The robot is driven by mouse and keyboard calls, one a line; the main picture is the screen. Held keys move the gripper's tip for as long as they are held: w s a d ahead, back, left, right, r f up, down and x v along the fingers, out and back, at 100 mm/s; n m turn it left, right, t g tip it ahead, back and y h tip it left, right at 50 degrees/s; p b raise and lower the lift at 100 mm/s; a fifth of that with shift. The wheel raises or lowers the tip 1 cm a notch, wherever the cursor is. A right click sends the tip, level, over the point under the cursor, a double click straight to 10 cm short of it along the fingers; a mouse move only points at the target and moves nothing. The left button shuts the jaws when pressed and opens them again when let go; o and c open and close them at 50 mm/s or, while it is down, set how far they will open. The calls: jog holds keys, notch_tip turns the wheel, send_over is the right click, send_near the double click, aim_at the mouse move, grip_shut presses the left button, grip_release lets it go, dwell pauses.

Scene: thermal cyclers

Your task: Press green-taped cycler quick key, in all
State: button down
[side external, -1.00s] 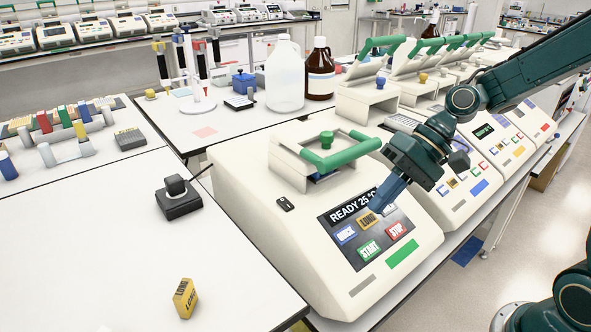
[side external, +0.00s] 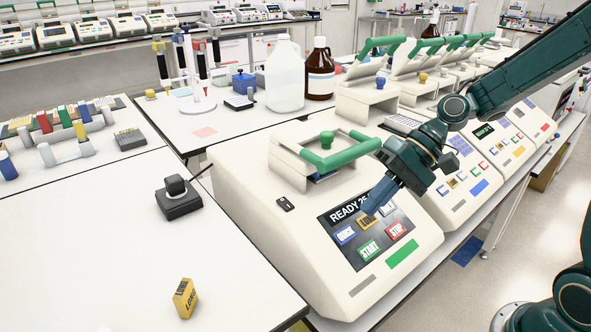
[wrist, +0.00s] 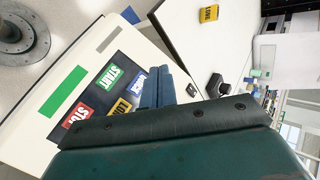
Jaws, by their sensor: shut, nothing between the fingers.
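The nearest cycler (side external: 250,210) is cream with a green tape strip (side external: 402,253) on its sloped front, also seen in the wrist view (wrist: 62,91). Its dark panel holds a blue QUICK key (side external: 345,235), a yellow LONG key (side external: 367,221), a green START key (side external: 369,249) and a red STOP key (side external: 396,230). My gripper (side external: 367,210) is shut and empty, its tips over the panel's upper part near the LONG key, right of QUICK. In the wrist view the fingers (wrist: 155,88) partly overlap the blue QUICK key (wrist: 137,80). Contact cannot be told.
A green lid handle (side external: 345,158) rises behind the panel. More cyclers (side external: 445,185) stand in a row to the right. A yellow LONG block (side external: 185,298) and a black switch box (side external: 178,200) sit on the white bench at left.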

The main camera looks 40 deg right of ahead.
send_near(339, 240)
jog(key=shift+s+a+x, duration=0.1)
jog(key=shift+x, duration=1.05)
jog(key=shift+s+a+x, duration=0.15)
jog(key=shift+x, duration=1)
jog(key=shift+w+f, duration=0.3)
jog(key=shift+f, duration=0.15)
dwell(1.7)
jog(key=shift+r, duration=0.2)
jog(key=shift+s+r, duration=0.3)
jog(key=shift+r, duration=0.15)
jog(key=shift+r, duration=0.1)
dwell(0.3)
jog(key=shift+s+r, duration=0.35)
jog(key=shift+r, duration=0.4)
jog(key=shift+s+r, duration=0.35)
jog(key=shift+r, duration=0.35)
jog(key=shift+s+r, duration=0.35)
jog(key=shift+r, duration=0.4)
jog(key=shift+s, duration=0.1)
